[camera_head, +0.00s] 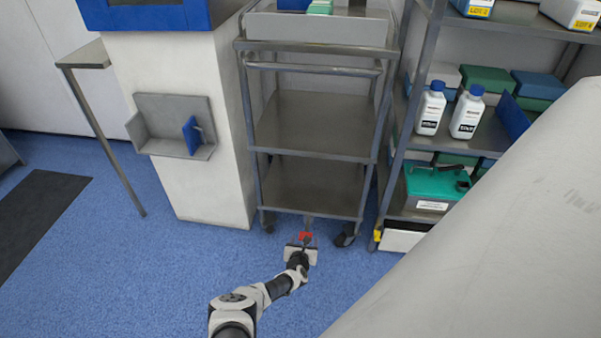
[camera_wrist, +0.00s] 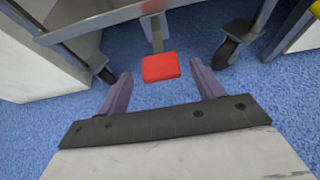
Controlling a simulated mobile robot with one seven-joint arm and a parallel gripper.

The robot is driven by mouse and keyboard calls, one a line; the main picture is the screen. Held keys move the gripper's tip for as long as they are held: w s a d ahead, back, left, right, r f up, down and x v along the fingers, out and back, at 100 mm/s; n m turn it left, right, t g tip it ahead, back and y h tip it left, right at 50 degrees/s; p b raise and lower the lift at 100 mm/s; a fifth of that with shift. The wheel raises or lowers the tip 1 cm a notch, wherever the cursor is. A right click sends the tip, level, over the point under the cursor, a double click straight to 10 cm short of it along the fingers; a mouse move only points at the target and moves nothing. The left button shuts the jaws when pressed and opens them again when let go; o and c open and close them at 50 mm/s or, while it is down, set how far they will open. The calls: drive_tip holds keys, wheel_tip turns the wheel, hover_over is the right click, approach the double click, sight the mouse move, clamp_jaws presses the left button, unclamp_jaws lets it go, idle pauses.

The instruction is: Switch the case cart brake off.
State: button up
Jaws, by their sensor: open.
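The case cart (camera_head: 308,188) is a grey metal cart with shelves and dark casters, standing against the wall. Its brake is a red pedal (camera_head: 305,236) on a short metal stem low at the front. The red pedal (camera_wrist: 161,67) also shows in the wrist view, just ahead of and between my fingers. My gripper (camera_head: 302,247) is low over the floor in front of the cart. In the wrist view my gripper (camera_wrist: 162,88) is open and empty, with its two fingers apart on either side of the pedal's line. I cannot tell whether they touch it.
A white cabinet (camera_head: 190,80) with a grey wall holder stands left of the cart. A metal rack (camera_head: 395,160) with bottles and boxes stands close on the right. A large pale surface (camera_head: 500,240) fills the lower right. Blue floor (camera_head: 130,270) is clear at the left front.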

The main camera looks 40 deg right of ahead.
drive_tip(key=p+v, duration=0.5)
drive_tip(key=v, duration=0.5)
drive_tip(key=shift+a+r+p, duration=0.15)
drive_tip(key=shift+a+p, duration=0.1)
drive_tip(key=shift+p, duration=0.15)
